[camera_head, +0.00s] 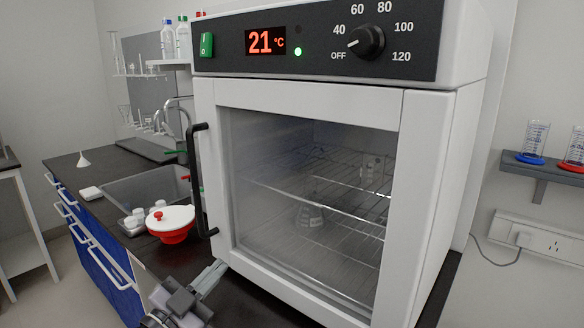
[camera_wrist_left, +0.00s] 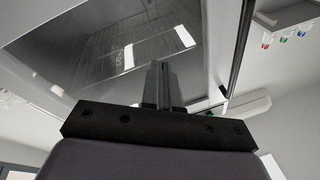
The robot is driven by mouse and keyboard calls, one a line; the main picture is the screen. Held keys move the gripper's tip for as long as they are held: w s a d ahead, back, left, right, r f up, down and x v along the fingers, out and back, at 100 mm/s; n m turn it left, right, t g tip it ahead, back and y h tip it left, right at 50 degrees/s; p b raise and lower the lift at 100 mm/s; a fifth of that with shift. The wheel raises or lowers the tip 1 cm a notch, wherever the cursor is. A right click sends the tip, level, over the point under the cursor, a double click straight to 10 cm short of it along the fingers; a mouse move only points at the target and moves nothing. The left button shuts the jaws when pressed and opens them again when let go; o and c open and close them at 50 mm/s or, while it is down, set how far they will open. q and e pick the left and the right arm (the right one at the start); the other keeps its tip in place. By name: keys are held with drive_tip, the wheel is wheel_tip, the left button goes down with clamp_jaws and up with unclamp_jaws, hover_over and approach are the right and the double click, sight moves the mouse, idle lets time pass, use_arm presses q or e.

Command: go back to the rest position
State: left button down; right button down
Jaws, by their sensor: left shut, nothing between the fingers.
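My left gripper (camera_head: 212,272) is at the bottom of the head view, low in front of the oven's front left corner. In the left wrist view its fingers (camera_wrist_left: 158,72) are together and hold nothing. The white oven (camera_head: 305,92) fills the middle of the head view. Its glass door is shut, with a black handle (camera_head: 198,180) on the left side. The display reads 21 °C and a green light is lit. Inside, wire racks hold a glass flask (camera_head: 310,215). My right gripper is in neither view.
A red and white bowl-like vessel (camera_head: 171,222) stands on the dark bench left of the oven, near my gripper. A sink basin (camera_head: 150,187) and small white containers are behind it. A wall shelf (camera_head: 545,172) with glassware is at right. Floor is clear at lower left.

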use_arm(q)
drive_tip(key=s+a+f+n+g+y, duration=0.2)
drive_tip(key=s+f+n, duration=0.1)
drive_tip(key=s+f, duration=0.5)
drive_tip(key=s+a+f+n+g+y, duration=0.2)
drive_tip(key=s+f+n+y, duration=0.1)
drive_tip(key=s+f, duration=0.5)
drive_tip(key=s+a+f+n+g+y+p, duration=0.1)
drive_tip(key=s+a+f+n+g+y, duration=0.1)
drive_tip(key=s+f, duration=0.7)
wheel_tip(320, 180, down, 3)
drive_tip(key=shift+a+n+g+y, duration=0.15)
drive_tip(key=shift+n+g+y, duration=0.45)
drive_tip(key=shift+y, duration=0.1)
